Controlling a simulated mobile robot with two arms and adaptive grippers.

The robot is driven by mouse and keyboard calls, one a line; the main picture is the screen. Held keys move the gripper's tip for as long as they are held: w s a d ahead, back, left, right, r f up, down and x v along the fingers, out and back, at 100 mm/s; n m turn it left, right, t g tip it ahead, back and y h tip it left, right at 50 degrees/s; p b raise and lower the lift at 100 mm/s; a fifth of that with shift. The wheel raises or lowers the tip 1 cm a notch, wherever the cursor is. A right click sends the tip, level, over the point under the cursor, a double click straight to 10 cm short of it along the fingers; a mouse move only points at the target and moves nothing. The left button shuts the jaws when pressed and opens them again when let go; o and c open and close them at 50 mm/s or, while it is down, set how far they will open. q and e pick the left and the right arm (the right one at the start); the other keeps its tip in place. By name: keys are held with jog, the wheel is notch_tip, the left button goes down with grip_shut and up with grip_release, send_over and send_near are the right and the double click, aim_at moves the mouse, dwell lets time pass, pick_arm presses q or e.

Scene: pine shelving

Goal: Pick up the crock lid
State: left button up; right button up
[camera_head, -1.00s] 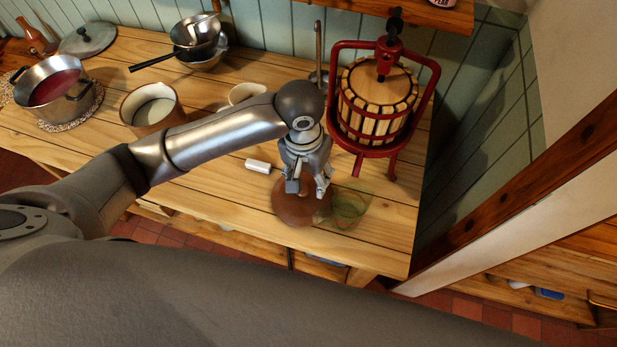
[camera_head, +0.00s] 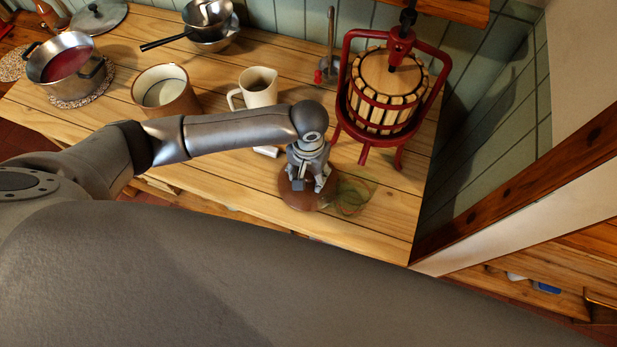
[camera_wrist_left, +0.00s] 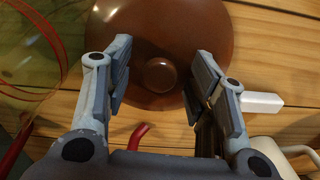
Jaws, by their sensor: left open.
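The crock lid is a round, glossy brown disc (camera_head: 291,197) lying on the wooden table near its front edge. In the left wrist view the lid (camera_wrist_left: 160,25) shows its round central knob (camera_wrist_left: 160,75). My left gripper (camera_head: 309,186) is over the lid, pointing down. Its fingers (camera_wrist_left: 157,95) are open, one on each side of the knob in the wrist view, with visible space between each finger and the knob. I cannot tell how high the fingertips are above the lid. My right gripper is not in view.
A greenish see-through round item (camera_head: 352,194) lies right of the lid. A small white block (camera_head: 266,151), a cream pitcher (camera_head: 258,90) and a brown crock (camera_head: 165,92) stand behind my arm. A red-framed press (camera_head: 385,90) stands behind right. A pot (camera_head: 64,66) is far left.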

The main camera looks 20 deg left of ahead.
pick_arm(q)
jog(key=shift+f, duration=0.45)
jog(key=shift+c, duration=0.2)
grip_shut()
